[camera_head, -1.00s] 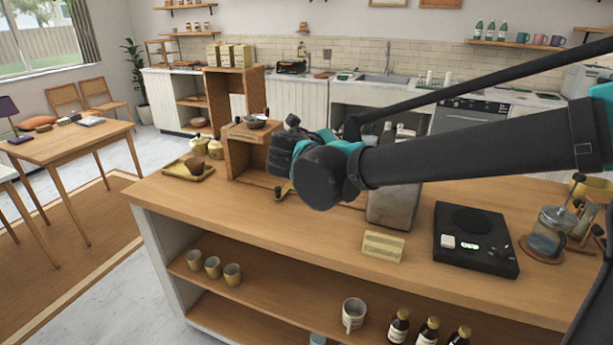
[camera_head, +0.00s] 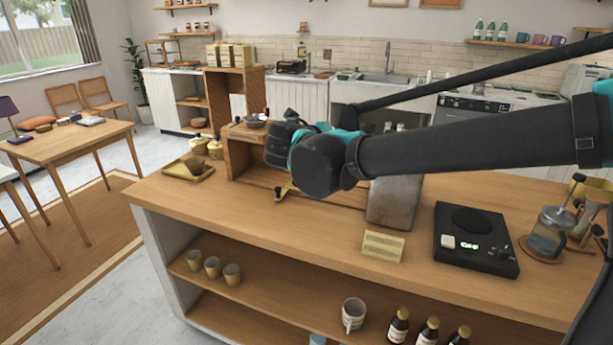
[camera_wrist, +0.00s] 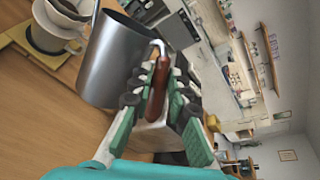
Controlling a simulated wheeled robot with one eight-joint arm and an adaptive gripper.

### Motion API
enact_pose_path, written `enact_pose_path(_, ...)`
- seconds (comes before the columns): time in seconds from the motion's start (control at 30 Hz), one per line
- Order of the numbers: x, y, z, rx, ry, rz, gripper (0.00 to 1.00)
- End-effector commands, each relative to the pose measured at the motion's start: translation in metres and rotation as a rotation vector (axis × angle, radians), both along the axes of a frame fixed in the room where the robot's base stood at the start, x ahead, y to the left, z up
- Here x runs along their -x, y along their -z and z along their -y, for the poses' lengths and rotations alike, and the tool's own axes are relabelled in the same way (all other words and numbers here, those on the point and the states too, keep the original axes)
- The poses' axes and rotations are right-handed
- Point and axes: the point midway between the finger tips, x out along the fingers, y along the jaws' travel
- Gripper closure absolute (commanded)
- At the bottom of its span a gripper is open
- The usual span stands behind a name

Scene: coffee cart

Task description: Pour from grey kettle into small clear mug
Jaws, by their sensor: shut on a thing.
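The grey kettle (camera_wrist: 115,62) is a metal vessel with a red-brown handle (camera_wrist: 158,90), large in the wrist view. My gripper (camera_wrist: 160,84) is shut on that handle, with its teal and black fingers on both sides. In the head view my gripper (camera_head: 280,148) is above the counter's left part, and my arm and gripper hide most or all of the kettle. How far the kettle tilts I cannot tell. I cannot make out the small clear mug in either view; it may be hidden behind the kettle or gripper.
A wooden stand (camera_head: 238,160) with a dark bowl (camera_head: 255,121) is beside my gripper. A yellow tray (camera_head: 188,173) is left of it. A grey metal container (camera_head: 393,205), a black scale-like device (camera_head: 475,257) and a glass press (camera_head: 547,236) stand to the right. The front counter is mostly clear.

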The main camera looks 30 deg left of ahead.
Motion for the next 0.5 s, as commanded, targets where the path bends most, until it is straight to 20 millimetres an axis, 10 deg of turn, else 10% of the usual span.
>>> enact_pose_path(0.5, -0.0018, -0.0074, -0.0027, 0.029, 0.001, -0.018, 1.0)
